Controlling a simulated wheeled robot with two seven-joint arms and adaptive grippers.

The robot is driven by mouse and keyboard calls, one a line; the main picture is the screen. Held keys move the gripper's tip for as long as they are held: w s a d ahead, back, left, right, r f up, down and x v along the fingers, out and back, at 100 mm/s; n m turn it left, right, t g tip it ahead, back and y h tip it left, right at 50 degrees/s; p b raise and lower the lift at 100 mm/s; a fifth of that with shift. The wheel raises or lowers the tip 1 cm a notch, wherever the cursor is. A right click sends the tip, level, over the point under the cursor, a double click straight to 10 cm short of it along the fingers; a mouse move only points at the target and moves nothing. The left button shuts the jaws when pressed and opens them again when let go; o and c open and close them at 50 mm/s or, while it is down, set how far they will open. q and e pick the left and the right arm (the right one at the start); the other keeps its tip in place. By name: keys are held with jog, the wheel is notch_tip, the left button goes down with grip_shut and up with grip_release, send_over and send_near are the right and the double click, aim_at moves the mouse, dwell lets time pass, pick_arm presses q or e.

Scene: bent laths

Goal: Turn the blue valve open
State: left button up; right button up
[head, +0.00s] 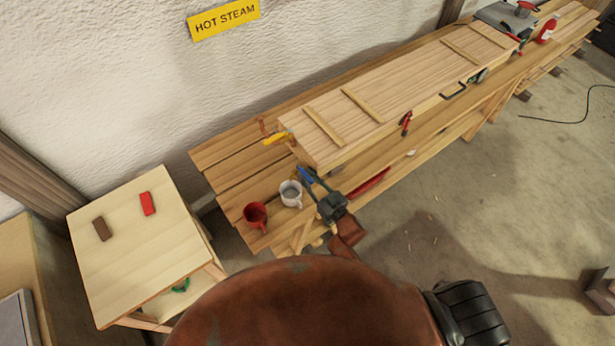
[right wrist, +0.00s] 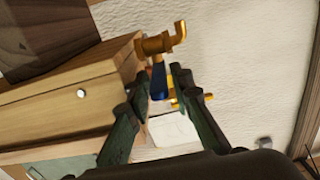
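The blue valve handle (head: 306,174) shows at the near left end of the long wooden box, by the edge of the bench. In the right wrist view the blue handle (right wrist: 158,82) hangs below a brass pipe fitting (right wrist: 160,43). My right gripper (head: 312,178) is at the handle. In the right wrist view its fingers (right wrist: 160,84) are apart, with the blue handle between their tips. The left fingertip is close to the handle; I cannot tell whether it touches. A gap shows on the right side. My left gripper is not in view.
A yellow handle (head: 277,138) sits at the box's left end, below the hot steam sign (head: 224,19). A red mug (head: 255,214) and a pale mug (head: 290,193) stand close to the right gripper on the bench (head: 238,196). The long box (head: 385,90) lies beside it.

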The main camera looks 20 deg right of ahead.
jog(key=shift+c, duration=0.3)
grip_shut()
jog(key=shift+a, duration=0.15)
